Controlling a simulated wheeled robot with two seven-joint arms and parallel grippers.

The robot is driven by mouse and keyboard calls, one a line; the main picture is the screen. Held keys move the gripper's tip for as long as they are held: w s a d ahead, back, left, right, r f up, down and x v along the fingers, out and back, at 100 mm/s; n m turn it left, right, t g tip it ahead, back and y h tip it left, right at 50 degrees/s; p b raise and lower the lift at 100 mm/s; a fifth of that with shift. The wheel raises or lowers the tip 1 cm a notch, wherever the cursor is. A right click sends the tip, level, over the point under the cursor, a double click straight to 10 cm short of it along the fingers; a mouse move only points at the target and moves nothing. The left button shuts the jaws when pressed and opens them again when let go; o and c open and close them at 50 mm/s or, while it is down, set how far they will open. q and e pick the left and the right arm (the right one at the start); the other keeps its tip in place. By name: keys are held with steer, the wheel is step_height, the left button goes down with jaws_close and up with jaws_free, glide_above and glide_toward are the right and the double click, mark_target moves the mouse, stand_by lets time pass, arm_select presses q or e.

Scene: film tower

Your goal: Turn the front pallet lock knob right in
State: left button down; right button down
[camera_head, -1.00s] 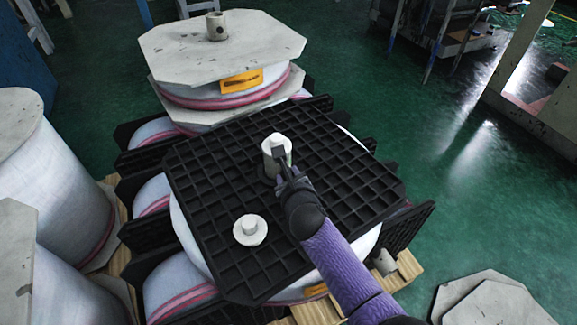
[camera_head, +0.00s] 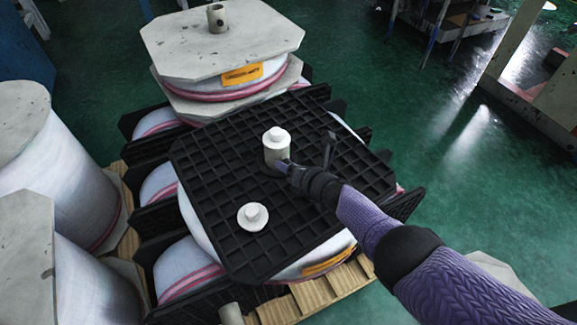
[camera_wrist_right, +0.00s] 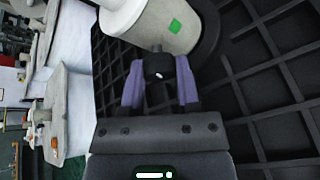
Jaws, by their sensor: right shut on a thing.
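The lock knob (camera_head: 275,150), a pale upright cylinder with a smaller cap, stands in the middle of the black grid pallet (camera_head: 215,165) on the front stack. It also shows at the top of the right wrist view (camera_wrist_right: 150,22), with a green patch on its side. My right gripper (camera_head: 285,166) reaches in from the right, low beside the knob. In the right wrist view its purple fingers (camera_wrist_right: 160,80) are closed on a small dark handle (camera_wrist_right: 158,66) at the knob's side. My left gripper is not in view.
A second, lower pale knob with a round flange (camera_head: 252,216) sits nearer me on the pallet. A dark upright piece (camera_head: 328,148) stands right of the gripper. A rear stack with a grey octagonal board (camera_head: 225,45) and large film rolls (camera_head: 65,150) flank the pallet. Green floor lies right.

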steer(key=shift+d+f+m+y+b, duration=0.15)
steer(key=shift+f+m+y+b, duration=0.05)
steer(key=shift+m+y+b, duration=0.6)
steer(key=m+y+b, duration=0.2)
steer(key=m, duration=0.1)
steer(key=shift+f, duration=0.1)
steer(key=m+y+b, duration=0.1)
steer(key=m, duration=0.1)
steer(key=shift+m+b, duration=0.3)
steer(key=shift+b, duration=0.1)
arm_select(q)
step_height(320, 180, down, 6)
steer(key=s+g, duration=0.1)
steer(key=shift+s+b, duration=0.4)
arm_select(e)
steer(key=shift+m+y, duration=0.5)
steer(key=shift+m, duration=0.1)
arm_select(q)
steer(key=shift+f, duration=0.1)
arm_select(e)
steer(key=shift+t, duration=0.3)
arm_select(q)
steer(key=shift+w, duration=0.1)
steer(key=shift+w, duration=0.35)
arm_select(e)
steer(key=shift+c, duration=1.7)
jaws_free()
steer(key=shift+w, duration=0.1)
